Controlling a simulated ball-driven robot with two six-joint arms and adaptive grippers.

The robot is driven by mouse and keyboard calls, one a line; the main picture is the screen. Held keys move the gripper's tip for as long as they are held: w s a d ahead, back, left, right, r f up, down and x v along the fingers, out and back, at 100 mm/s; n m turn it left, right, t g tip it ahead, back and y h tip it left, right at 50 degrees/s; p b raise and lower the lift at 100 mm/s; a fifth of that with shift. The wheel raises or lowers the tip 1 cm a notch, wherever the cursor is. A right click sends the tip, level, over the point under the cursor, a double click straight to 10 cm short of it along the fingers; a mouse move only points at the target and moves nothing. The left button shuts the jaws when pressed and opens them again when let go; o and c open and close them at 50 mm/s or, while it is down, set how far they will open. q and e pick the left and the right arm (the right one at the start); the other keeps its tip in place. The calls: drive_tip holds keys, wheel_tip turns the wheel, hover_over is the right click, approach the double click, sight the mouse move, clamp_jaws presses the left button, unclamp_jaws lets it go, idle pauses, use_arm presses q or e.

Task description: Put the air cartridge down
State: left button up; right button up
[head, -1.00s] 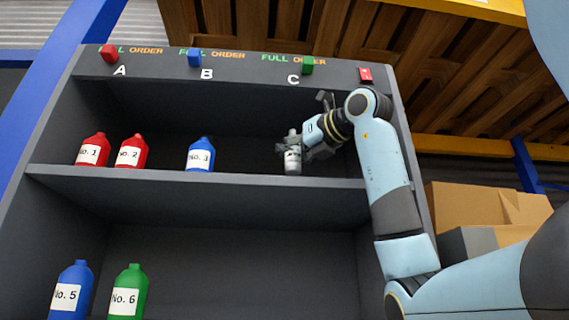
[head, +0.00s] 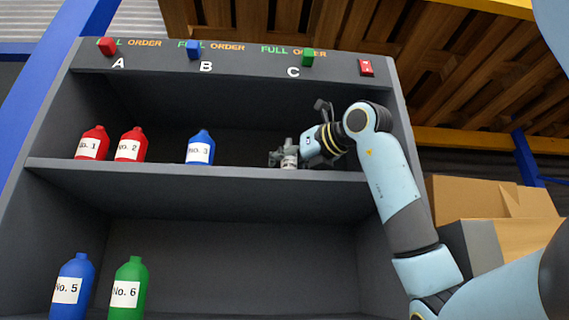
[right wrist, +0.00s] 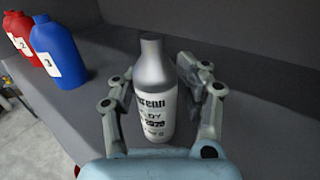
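The air cartridge, a grey-and-white bottle with dark print, stands upright on the upper shelf (head: 230,171) below the letter C, seen in the head view (head: 289,150) and the right wrist view (right wrist: 155,100). My right gripper (head: 288,159) is low around it. In the right wrist view, the gripper's fingers (right wrist: 157,80) are spread on both sides of the cartridge, with a gap showing at the right finger. The fingers partly hide the cartridge's lower part in the head view. My left gripper is not in view.
Red bottles No. 1 (head: 92,144) and No. 2 (head: 131,146) and blue bottle No. 3 (head: 200,149) stand left on the same shelf. Blue No. 5 (head: 72,288) and green No. 6 (head: 127,290) stand lower. Shelf space between No. 3 and the cartridge is clear.

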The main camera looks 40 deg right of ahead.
drive_tip(key=shift+r, duration=0.1)
drive_tip(key=shift+s+r, duration=0.1)
drive_tip(key=shift+s, duration=0.05)
drive_tip(key=s+b, duration=0.4)
drive_tip(key=s, duration=0.7)
drive_tip(key=shift+s+a+b, duration=0.25)
drive_tip(key=shift+s+b, duration=0.15)
drive_tip(key=shift+w, duration=0.1)
